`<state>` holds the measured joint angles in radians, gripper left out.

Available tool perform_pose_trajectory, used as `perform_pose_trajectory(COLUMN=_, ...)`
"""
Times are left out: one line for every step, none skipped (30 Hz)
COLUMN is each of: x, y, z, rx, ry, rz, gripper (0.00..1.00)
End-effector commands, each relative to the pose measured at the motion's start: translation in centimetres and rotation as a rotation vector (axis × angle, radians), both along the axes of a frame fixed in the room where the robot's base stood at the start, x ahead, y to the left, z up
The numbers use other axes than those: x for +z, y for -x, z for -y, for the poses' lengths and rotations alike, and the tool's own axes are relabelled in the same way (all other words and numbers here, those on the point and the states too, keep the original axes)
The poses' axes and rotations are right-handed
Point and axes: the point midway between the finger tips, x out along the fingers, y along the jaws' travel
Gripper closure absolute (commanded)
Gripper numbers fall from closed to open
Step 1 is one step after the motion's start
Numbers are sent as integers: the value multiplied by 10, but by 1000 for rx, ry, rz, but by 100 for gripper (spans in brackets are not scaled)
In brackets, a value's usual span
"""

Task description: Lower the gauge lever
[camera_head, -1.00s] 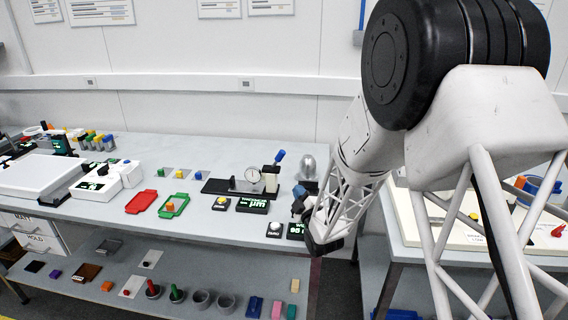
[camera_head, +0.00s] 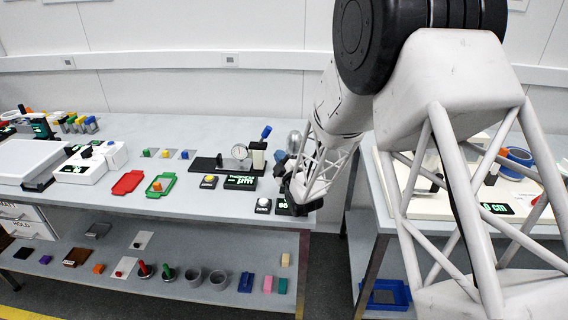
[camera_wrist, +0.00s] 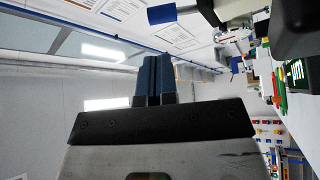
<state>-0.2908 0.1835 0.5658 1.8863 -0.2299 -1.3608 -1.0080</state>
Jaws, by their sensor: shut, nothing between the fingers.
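The gauge has a round white dial (camera_head: 239,152) on a black base (camera_head: 206,163) at the back right of the bench. Its lever (camera_head: 266,132) has a blue handle that tilts up and to the right beside a pale post with a dark top. My gripper (camera_head: 281,158) is just right of and below the lever, apart from it. In the wrist view its blue fingers (camera_wrist: 152,78) are closed together and empty. A blue block on a pale stem, which looks like the lever's handle (camera_wrist: 161,14), shows above the fingertips there.
A green-lit display (camera_head: 240,182) and a white-button box (camera_head: 263,205) stand in front of the gauge. A shiny rounded object (camera_head: 295,139) is behind my gripper. Red (camera_head: 127,182) and green (camera_head: 160,185) trays lie to the left.

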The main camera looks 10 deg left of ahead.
Motion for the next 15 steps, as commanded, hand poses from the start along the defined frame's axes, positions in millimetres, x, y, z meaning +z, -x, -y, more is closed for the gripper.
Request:
perform_pose_trajectory(x=1, y=-6, z=-4, rx=0, ry=1, rz=-1, gripper=100)
perform_pose_trajectory(x=2, y=-9, z=-6, rx=0, ry=1, rz=-1, gripper=100)
perform_pose_trajectory(x=4, y=-14, z=-9, rx=0, ry=1, rz=-1, gripper=100)
perform_pose_trajectory(x=5, y=-18, z=-11, rx=0, ry=1, rz=-1, gripper=100)
perform_pose_trajectory(x=6, y=-21, z=-13, rx=0, ry=1, rz=-1, gripper=100)
perform_pose_trajectory(x=7, y=-26, z=-15, rx=0, ry=1, rz=-1, gripper=100)
perform_pose_trajectory(x=9, y=-29, z=-17, rx=0, ry=1, rz=-1, gripper=100)
perform_pose_trajectory(x=10, y=-33, z=-19, rx=0, ry=1, rz=-1, gripper=100)
perform_pose_trajectory(x=12, y=-37, z=-22, rx=0, ry=1, rz=-1, gripper=100)
perform_pose_trajectory(x=13, y=-41, z=-24, rx=0, ry=1, rz=-1, gripper=100)
perform_pose_trajectory(x=14, y=-44, z=-26, rx=0, ry=1, rz=-1, gripper=100)
perform_pose_trajectory(x=15, y=-49, z=-28, rx=0, ry=1, rz=-1, gripper=100)
perform_pose_trajectory(x=16, y=-51, z=-29, rx=0, ry=1, rz=-1, gripper=100)
perform_pose_trajectory(x=17, y=-54, z=-31, rx=0, ry=0, rz=0, gripper=100)
perform_pose_trajectory(x=19, y=-58, z=-33, rx=0, ry=0, rz=0, gripper=100)
